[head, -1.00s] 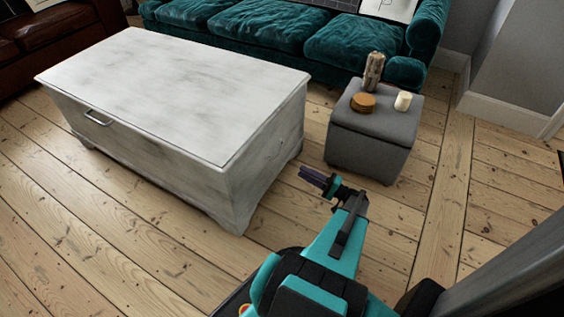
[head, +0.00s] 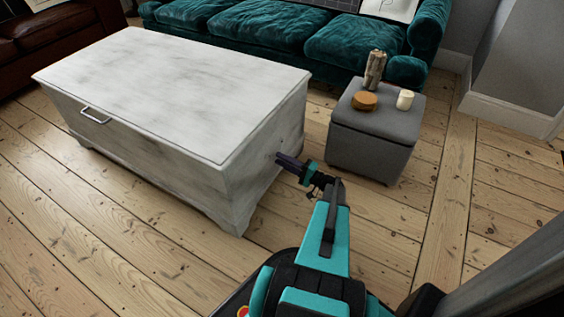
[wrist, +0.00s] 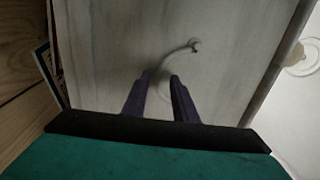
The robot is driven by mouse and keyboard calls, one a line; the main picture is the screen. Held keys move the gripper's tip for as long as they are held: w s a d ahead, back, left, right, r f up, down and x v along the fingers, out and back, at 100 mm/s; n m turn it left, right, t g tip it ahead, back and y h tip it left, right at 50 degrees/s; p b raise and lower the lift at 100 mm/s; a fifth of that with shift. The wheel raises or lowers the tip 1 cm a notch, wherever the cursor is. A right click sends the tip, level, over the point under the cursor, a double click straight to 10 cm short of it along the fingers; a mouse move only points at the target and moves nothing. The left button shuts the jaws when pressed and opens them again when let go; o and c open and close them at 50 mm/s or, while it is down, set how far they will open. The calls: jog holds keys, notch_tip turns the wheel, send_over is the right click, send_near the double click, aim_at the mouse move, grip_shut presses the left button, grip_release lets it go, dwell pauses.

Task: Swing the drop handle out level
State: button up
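The white-washed chest (head: 180,75) stands left of my gripper (head: 279,159), which points at the chest's short end face. In the wrist view, a thin pale curved drop handle (wrist: 180,49) shows on that face, with a small round mount at its upper right end. The handle bends down toward the gap between my fingers; its lower part is dim and partly hidden. My gripper, also in the wrist view (wrist: 160,76), has its two dark fingers apart. I cannot tell whether either finger touches the handle. The handle is hidden or too small to make out in the head view.
Another handle (head: 95,115) is on the chest's long front face. A grey ottoman (head: 370,145) stands right of my gripper, bearing a wooden piece (head: 375,68), a round box (head: 364,101) and a candle (head: 404,100). A teal sofa (head: 270,30) is behind. Floorboards are clear in front.

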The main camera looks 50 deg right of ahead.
jog(key=shift+w, duration=0.2)
grip_shut()
jog(key=shift+s+r, duration=0.1)
jog(key=shift+r, duration=0.05)
